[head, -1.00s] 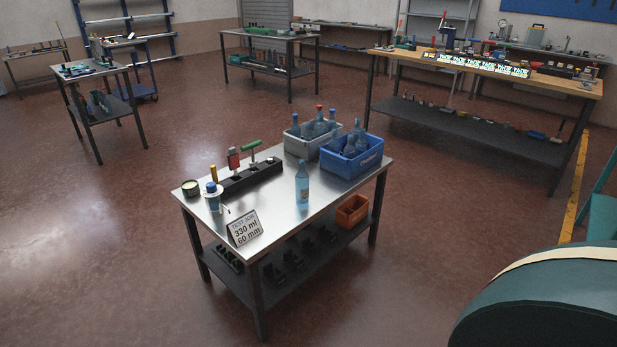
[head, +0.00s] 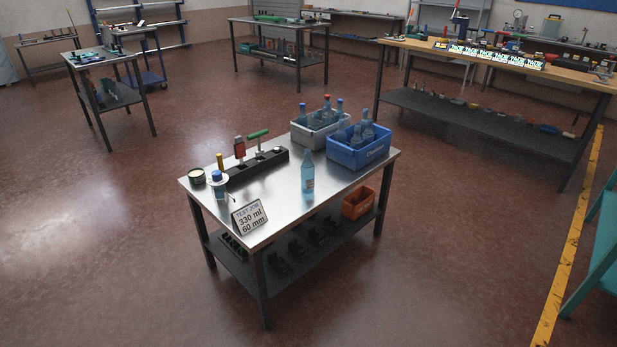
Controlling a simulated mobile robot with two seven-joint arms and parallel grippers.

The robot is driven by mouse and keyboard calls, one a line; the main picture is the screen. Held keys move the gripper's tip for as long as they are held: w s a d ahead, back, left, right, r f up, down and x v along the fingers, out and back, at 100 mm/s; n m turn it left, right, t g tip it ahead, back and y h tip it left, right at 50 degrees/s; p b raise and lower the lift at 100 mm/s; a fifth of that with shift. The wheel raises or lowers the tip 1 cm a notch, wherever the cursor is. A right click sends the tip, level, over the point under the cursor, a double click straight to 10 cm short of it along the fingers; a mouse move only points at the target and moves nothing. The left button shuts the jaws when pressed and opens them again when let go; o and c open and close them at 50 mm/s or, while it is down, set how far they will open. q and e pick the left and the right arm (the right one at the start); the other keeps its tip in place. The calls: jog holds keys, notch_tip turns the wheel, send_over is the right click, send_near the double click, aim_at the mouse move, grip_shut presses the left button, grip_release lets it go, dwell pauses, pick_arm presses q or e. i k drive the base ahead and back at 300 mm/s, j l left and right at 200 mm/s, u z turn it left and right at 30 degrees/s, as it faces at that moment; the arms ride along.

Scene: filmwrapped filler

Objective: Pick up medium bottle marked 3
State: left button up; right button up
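One light blue bottle (head: 307,177) stands upright by itself on the steel-topped table (head: 290,205), right of the sign. Several more bottles stand in the grey crate (head: 313,137) and in the blue crate (head: 343,156) at the table's back right. Some have red or blue caps. No number 3 can be read on any bottle at this size, so I cannot tell which one is the medium bottle marked 3. Neither of my grippers is in view.
A sign reading "TEST JOB 330 ml 60 mm" (head: 249,216) stands at the table's front edge. A black tool block (head: 257,167) lies behind it. An orange bin (head: 358,203) sits on the lower shelf. The floor around the table is open; a teal object (head: 600,250) stands at right.

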aim_at(307, 168)
jog(key=i+z, duration=0.2)
jog(key=i, duration=0.3)
jog(key=i+z, duration=0.2)
jog(key=i, duration=0.35)
jog(key=i+j+z, duration=0.2)
jog(key=i, duration=0.3)
jog(key=i+j+z, duration=0.15)
jog(key=i, duration=0.35)
